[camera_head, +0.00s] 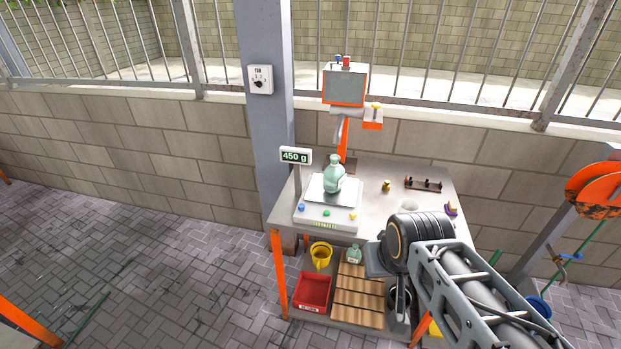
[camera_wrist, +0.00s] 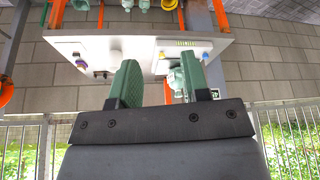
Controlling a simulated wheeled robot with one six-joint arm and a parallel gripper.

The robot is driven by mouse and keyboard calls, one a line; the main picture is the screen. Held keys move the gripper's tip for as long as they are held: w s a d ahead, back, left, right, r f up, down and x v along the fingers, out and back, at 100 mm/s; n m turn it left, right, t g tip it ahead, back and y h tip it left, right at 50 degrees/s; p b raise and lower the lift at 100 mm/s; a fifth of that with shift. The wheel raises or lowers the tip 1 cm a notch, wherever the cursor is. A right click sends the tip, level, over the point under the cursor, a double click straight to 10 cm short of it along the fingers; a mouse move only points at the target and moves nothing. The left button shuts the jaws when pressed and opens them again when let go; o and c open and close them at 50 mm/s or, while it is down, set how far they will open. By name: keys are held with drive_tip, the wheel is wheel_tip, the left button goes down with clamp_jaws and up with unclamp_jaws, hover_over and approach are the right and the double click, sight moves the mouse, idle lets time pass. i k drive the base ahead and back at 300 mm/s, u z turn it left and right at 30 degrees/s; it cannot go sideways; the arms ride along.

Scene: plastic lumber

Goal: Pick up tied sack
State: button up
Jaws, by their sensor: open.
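A pale green tied sack (camera_head: 333,176) stands upright on the pan of a white scale (camera_head: 327,216), whose display reads 450 g. In the wrist view, which is upside down, the sack (camera_wrist: 177,80) shows beyond my fingers, close to the right one, which partly covers it. My gripper (camera_wrist: 157,62) is open, with two green fingers wide apart and nothing held between them. In the head view the fingers are hidden by my arm, at the table's front right. A second similar sack (camera_head: 354,254) stands on the lower shelf.
The table (camera_head: 375,221) also holds a small brass weight (camera_head: 386,186), a dark rack (camera_head: 423,184) and a purple item (camera_head: 450,209). An orange-framed box (camera_head: 344,85) rises behind the scale. Below are a red bin (camera_head: 312,291) and yellow mug (camera_head: 320,256). The left floor is largely clear.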

sight(335, 177)
drive_tip(key=u, duration=0.05)
drive_tip(key=i, duration=0.95)
drive_tip(key=k, duration=0.5)
drive_tip(key=u, duration=2)
drive_tip(key=i, duration=2.3)
drive_tip(key=z, duration=3.65)
drive_tip(key=i, duration=0.3)
drive_tip(key=z, duration=0.1)
